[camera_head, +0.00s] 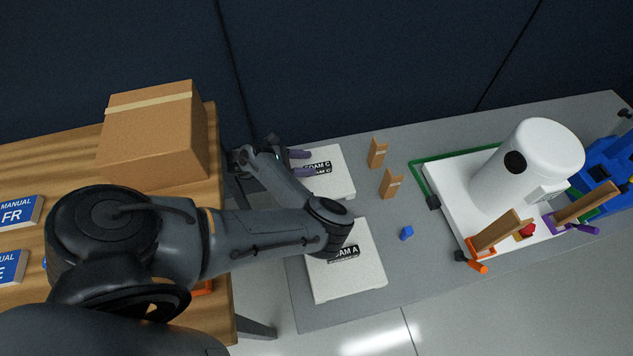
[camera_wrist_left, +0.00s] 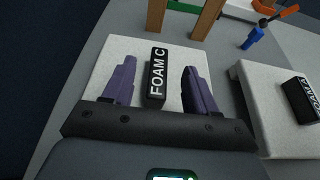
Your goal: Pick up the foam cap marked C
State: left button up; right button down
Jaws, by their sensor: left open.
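The foam cap marked C is a white slab (camera_head: 342,172) with a black block on top reading FOAM C (camera_wrist_left: 157,75). It lies on the grey table's left part, partly hidden by my left arm in the head view. My left gripper (camera_head: 303,163) is over the slab; its two purple fingers are spread and show in the wrist view (camera_wrist_left: 158,78). The black block appears between the fingers, with a gap on each side. I cannot tell how far the fingertips are above the slab. My right gripper is not in view.
A second slab marked FOAM A (camera_head: 360,275) lies nearer. Two wooden pieces (camera_head: 377,154) (camera_head: 391,184) and a blue block (camera_head: 406,233) are to the right. A white tank (camera_head: 528,165) stands farther right. A cardboard box (camera_head: 150,140) sits on the wooden table.

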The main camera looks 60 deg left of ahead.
aim_at(317, 166)
pick_arm(q)
jog(key=shift+s+f, duration=0.15)
jog(key=shift+f, duration=0.55)
jog(key=shift+f+b, duration=0.25)
jog(key=shift+b, duration=0.1)
jog(key=b+x, duration=0.1)
jog(key=x, duration=0.3)
jog(key=shift+r, duration=0.1)
jog(key=shift+w+d, duration=0.1)
jog(key=shift+w, duration=0.25)
grip_shut()
jog(key=shift+r, duration=0.1)
